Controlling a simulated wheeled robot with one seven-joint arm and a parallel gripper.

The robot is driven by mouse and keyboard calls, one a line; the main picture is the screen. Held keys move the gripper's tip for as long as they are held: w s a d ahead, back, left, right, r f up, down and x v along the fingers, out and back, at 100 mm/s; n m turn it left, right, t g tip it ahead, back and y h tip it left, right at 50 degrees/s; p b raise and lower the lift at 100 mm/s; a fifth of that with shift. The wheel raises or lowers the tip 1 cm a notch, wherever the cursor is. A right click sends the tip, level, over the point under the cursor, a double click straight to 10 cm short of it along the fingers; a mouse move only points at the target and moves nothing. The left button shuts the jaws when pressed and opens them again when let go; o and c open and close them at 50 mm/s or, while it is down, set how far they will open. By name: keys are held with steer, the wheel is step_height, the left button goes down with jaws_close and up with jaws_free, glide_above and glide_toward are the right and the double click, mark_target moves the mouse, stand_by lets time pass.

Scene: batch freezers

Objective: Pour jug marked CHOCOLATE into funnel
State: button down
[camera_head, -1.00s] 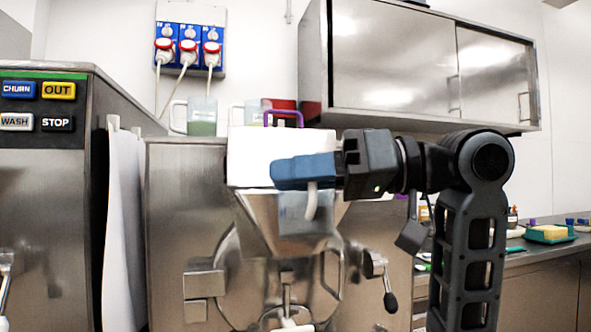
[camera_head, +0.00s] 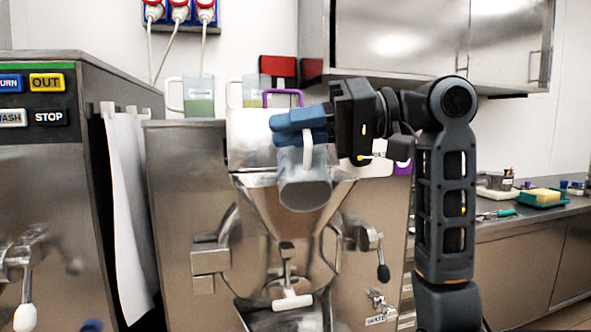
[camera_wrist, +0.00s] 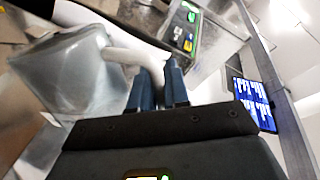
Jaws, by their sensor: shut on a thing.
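My gripper (camera_head: 300,125) has its blue fingers shut on the pale handle of a translucent grey jug (camera_head: 305,188). The jug hangs in front of the metal funnel (camera_head: 258,197) on the middle machine and hides part of its mouth. Its rounded base seems turned toward the head camera, so it looks tilted. No label is readable on it, and I cannot tell what is inside. In the wrist view the jug (camera_wrist: 65,75) is at the left, with its handle running to the fingertips (camera_wrist: 157,88). No stream is visible.
A jug with green contents (camera_head: 199,100) and another jug (camera_head: 236,95) stand on the machine's top, near a purple handle (camera_head: 283,93). A machine with CHURN, OUT, WASH and STOP buttons (camera_head: 48,82) is at left. A counter with a yellow sponge (camera_head: 541,195) is at right.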

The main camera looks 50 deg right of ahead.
steer(key=shift+w+d+r+m+p, duration=0.3)
steer(key=shift+r+m+p, duration=0.2)
steer(key=shift+r+p, duration=0.2)
steer(key=shift+w+d+r+m+g+p, duration=0.3)
steer(key=shift+r+m+p, duration=0.1)
steer(key=shift+m+p, duration=0.15)
steer(key=shift+w+d+r+m+p, duration=0.25)
steer(key=shift+w+d+m+p, duration=0.05)
steer(key=shift+w+d+p, duration=0.4)
steer(key=shift+w+d+r+m+p, duration=0.25)
steer(key=shift+w+d+p, duration=0.3)
steer(key=shift+p, duration=0.15)
steer(key=shift+w, duration=0.1)
steer(key=shift+w+d+y, duration=0.15)
steer(key=shift+d+y, duration=0.05)
steer(key=shift+y, duration=0.1)
steer(key=shift+w+d+r+m+g, duration=0.15)
steer(key=shift+r+m+g, duration=0.15)
steer(key=shift+m, duration=0.3)
steer(key=shift+w+d+r+m, duration=0.3)
steer(key=shift+w+m, duration=0.05)
steer(key=shift+m, duration=0.15)
steer(key=shift+w+d+r+m+y, duration=0.2)
steer(key=shift+w+d+m+y, duration=0.1)
steer(key=shift+w+d+m, duration=0.25)
stand_by(0.6)
